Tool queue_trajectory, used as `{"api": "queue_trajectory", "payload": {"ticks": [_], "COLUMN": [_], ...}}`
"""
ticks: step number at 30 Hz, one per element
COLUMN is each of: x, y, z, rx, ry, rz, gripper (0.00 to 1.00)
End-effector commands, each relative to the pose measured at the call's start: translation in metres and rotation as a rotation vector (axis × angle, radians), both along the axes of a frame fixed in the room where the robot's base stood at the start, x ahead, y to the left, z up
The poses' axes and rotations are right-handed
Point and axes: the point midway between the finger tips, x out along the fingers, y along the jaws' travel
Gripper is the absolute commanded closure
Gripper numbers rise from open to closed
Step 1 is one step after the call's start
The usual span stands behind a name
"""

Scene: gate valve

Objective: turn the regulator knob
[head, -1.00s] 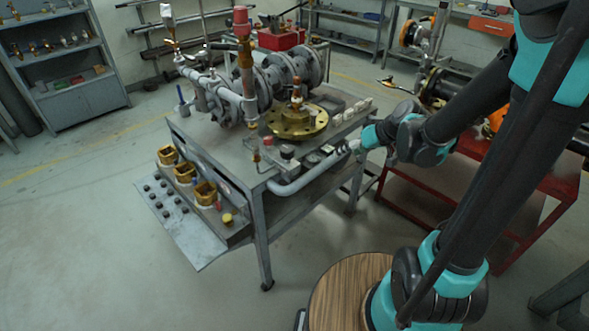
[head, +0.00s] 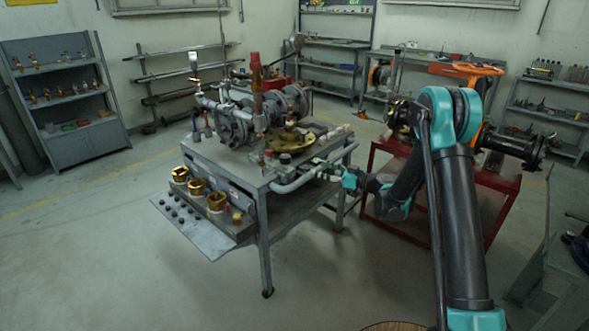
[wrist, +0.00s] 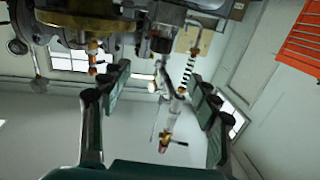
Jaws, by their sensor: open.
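A small dark knob (head: 285,158), which looks like the regulator knob, stands on the front right part of the grey workbench (head: 235,165). In the wrist view a dark round part (wrist: 161,42) above the fingers may be the same knob, but I cannot be sure. My gripper (head: 338,171) is at the bench's right edge, right of the knob and apart from it. In the wrist view my gripper (wrist: 160,88) has its two fingers spread wide. Metal fittings (wrist: 168,105) show in the gap, and I cannot tell how far off they are. Nothing is held.
A curved grey pipe (head: 305,179) runs along the bench's front right side by my gripper. A red table (head: 395,230) stands on the right. The floor in front is clear.

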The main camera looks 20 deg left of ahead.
Motion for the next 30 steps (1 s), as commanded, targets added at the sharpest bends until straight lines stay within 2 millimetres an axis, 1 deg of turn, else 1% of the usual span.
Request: {"api": "queue_trajectory", "payload": {"ticks": [5, 8, 10, 24, 30], "x": [0.004, 0.006, 0.008, 0.029, 0.038], "y": [0.009, 0.018, 0.027, 0.117, 0.15], "z": [-0.004, -0.003, -0.003, -0.003, -0.003], "rx": [0.025, 0.025, 0.025, 0.024, 0.024], "ry": [-0.024, -0.025, -0.025, -0.024, -0.023], "rz": [0.005, 0.006, 0.006, 0.006, 0.005], "gripper": [0.38, 0.38, 0.38, 0.38, 0.38]}}
